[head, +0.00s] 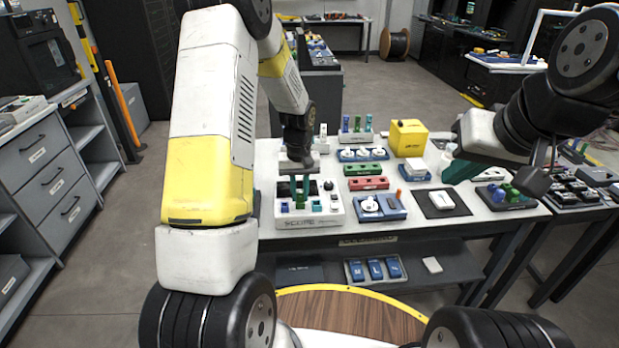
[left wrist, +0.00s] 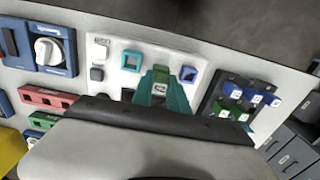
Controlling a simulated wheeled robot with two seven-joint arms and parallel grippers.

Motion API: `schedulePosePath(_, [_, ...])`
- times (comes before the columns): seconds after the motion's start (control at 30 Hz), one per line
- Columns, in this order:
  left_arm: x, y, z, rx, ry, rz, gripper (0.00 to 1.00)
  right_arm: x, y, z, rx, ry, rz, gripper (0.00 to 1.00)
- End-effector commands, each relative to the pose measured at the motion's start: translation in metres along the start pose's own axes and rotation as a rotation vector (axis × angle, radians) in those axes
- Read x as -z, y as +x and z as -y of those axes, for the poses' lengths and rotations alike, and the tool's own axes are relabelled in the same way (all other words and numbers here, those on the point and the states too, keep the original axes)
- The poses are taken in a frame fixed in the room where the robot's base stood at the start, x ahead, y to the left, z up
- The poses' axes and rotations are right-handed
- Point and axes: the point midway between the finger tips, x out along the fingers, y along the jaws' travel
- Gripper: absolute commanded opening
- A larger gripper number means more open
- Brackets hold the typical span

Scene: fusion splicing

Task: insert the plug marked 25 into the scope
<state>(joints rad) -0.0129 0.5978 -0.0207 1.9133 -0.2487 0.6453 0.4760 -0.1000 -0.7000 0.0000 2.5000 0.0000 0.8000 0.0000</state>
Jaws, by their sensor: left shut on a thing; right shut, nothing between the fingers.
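The scope (head: 310,222) is a white box with a dark screen and coloured sockets, on the front left of the table. It also shows in the left wrist view (left wrist: 111,62), with a teal socket (left wrist: 131,61) and a blue socket (left wrist: 188,73). My left gripper (head: 299,203) points down at the scope, its green fingers shut on a small green plug (left wrist: 161,73). The plug's number is not readable, and its lower end is hidden, so I cannot tell whether it is in a socket. My right gripper (head: 449,179) is shut and empty above the table's right part.
A dark rack (left wrist: 222,108) of blue and green labelled plugs stands beside the scope. Blue (head: 381,208), red (head: 367,183) and green (head: 365,168) modules lie right of the scope. A yellow box (head: 408,138) stands farther back. A white device lies on a black mat (head: 427,210).

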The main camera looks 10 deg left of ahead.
Motion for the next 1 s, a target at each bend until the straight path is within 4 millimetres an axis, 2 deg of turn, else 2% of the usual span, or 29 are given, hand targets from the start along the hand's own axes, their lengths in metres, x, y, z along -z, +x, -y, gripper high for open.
schedulePosePath(0.57, [0.0001, 0.0016, -0.0002, -0.001, 0.000, 0.000, 0.00, 0.0000, 0.0000, 0.0000, 0.000, 0.000, 0.000, 0.00])
schedulePosePath(0.6, [0.0001, 0.0016, -0.0002, 0.000, 0.000, 0.000, 0.21, 0.0000, 0.0000, 0.0000, 0.000, 0.000, 0.000, 0.00])
schedulePosePath(0.7, [0.0001, 0.0016, -0.0002, 0.000, 0.000, -0.001, 0.41, 0.0000, 0.0000, 0.0000, 0.000, 0.000, 0.000, 0.00])
schedulePosePath(0.73, [0.0001, 0.0016, -0.0002, 0.000, 0.000, -0.001, 0.45, 0.0000, 0.0000, 0.0000, 0.000, 0.000, 0.000, 0.00])
schedulePosePath(1.0, [0.0001, 0.0014, -0.0001, 0.000, 0.000, -0.001, 0.45, 0.0000, 0.0000, 0.0000, 0.000, 0.000, 0.000, 0.00])
